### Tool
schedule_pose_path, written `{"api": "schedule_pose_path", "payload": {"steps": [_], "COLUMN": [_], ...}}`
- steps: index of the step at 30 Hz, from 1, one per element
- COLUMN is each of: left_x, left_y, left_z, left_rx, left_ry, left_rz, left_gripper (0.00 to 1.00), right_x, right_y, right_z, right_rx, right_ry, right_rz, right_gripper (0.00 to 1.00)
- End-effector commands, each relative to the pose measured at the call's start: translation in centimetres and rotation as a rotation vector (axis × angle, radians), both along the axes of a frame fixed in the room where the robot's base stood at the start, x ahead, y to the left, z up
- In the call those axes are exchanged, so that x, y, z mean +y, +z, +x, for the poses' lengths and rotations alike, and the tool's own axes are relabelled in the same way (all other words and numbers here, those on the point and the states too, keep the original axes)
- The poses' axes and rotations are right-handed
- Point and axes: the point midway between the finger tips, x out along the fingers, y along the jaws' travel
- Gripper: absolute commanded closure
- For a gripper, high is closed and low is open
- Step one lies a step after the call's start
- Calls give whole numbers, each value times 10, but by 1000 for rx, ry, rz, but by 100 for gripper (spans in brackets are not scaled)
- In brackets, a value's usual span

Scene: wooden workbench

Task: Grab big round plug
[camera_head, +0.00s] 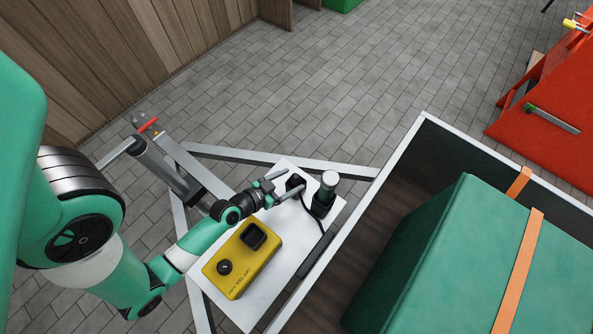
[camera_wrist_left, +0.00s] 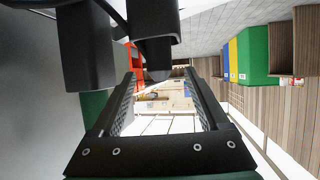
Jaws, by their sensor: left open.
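A black plug-like piece (camera_head: 295,182) stands on a white board (camera_head: 335,207). A dark upright holder with a green body and a pale round top (camera_head: 329,180) stands just right of it; I cannot tell for sure which is the big round plug. My left gripper (camera_head: 284,185) is open, its fingers pointing right at the black piece, close to it. In the left wrist view a dark stepped piece (camera_wrist_left: 153,30) shows above and between the open fingers (camera_wrist_left: 160,100), and another dark block (camera_wrist_left: 84,45) overlaps the left finger. Contact is unclear. My right gripper is out of view.
A yellow box (camera_head: 241,262) with dark round and square parts lies on the board. A black cable (camera_head: 321,245) runs along the board's right side. A walled bench or crate (camera_head: 410,140) with a large green case (camera_head: 450,260) stands close on the right.

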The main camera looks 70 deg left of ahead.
Motion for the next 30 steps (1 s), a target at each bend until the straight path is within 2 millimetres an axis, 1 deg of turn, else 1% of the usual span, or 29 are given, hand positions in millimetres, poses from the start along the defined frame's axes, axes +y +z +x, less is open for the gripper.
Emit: {"api": "schedule_pose_path", "payload": {"steps": [1, 3, 8, 13, 16, 19, 24, 25, 29, 30], "left_x": [2, 4, 5, 13, 19, 21, 21, 21, 21, 21], "left_y": [-4, -6, -9, -25, -31, -33, -32, -32, -32, -32], "left_z": [6, 10, 14, 36, 48, 53, 53, 53, 53, 53], "left_rx": [1, 1, 1, -1, 0, 0, 1, 1, 1, 1], "left_ry": [-2, -2, 0, -3, -2, -1, 0, 0, 0, 0], "left_rz": [1, 1, 0, 1, 2, 0, 0, 0, 0, 0], "left_gripper": [22, 22, 22, 22, 22, 22, 22, 24, 47, 54], "right_x": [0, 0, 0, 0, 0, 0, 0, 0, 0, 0], "right_y": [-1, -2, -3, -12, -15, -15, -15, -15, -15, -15], "right_z": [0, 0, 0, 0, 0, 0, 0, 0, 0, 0], "right_rx": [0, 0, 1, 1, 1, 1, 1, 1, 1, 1], "right_ry": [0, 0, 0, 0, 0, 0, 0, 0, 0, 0], "right_rz": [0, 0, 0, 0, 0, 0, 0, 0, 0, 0], "right_gripper": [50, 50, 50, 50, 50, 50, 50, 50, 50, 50]}}
